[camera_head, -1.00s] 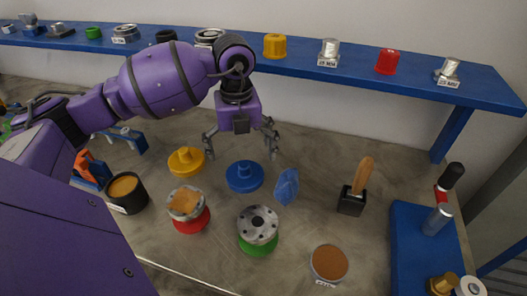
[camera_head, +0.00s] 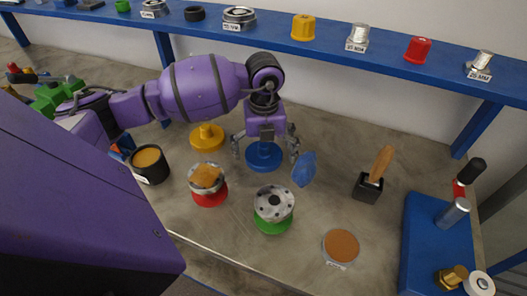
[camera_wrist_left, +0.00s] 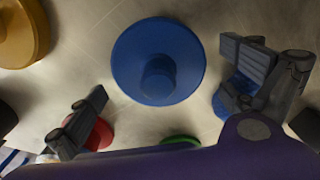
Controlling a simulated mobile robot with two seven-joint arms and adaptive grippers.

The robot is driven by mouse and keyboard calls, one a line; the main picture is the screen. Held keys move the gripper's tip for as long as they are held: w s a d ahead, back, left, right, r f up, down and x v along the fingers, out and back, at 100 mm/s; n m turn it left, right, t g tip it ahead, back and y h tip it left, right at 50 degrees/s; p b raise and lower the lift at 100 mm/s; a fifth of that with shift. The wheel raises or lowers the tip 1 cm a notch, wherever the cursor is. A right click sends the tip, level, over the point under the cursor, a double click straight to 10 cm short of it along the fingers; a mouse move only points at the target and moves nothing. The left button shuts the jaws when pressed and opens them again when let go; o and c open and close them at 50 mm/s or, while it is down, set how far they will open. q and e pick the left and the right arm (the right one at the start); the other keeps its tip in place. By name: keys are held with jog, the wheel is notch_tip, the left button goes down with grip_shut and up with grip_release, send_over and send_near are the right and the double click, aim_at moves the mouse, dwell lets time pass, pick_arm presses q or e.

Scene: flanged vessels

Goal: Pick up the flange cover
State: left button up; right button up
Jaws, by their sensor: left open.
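A blue flange cover (camera_head: 264,156), a round disc with a raised knob, lies on the table in the head view. It also shows in the left wrist view (camera_wrist_left: 158,62), its knob facing the camera. A yellow cover (camera_head: 207,136) of similar shape lies to its left; part of it shows in the left wrist view (camera_wrist_left: 22,32). My left gripper (camera_head: 266,152) is open and empty above the blue cover, its fingers spread to either side. In the left wrist view the fingers are apart from the cover. My right gripper is not in view.
Flanged vessels on a red base (camera_head: 211,198) and a green base (camera_head: 272,226) stand in front. A blue faceted piece (camera_head: 304,170) is close to the right finger. A black pot (camera_head: 151,166), brush holder (camera_head: 368,188) and blue shelf (camera_head: 340,55) surround the area.

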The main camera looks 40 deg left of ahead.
pick_arm(q)
jog(key=c, duration=1.2)
jog(key=shift+r, duration=0.15)
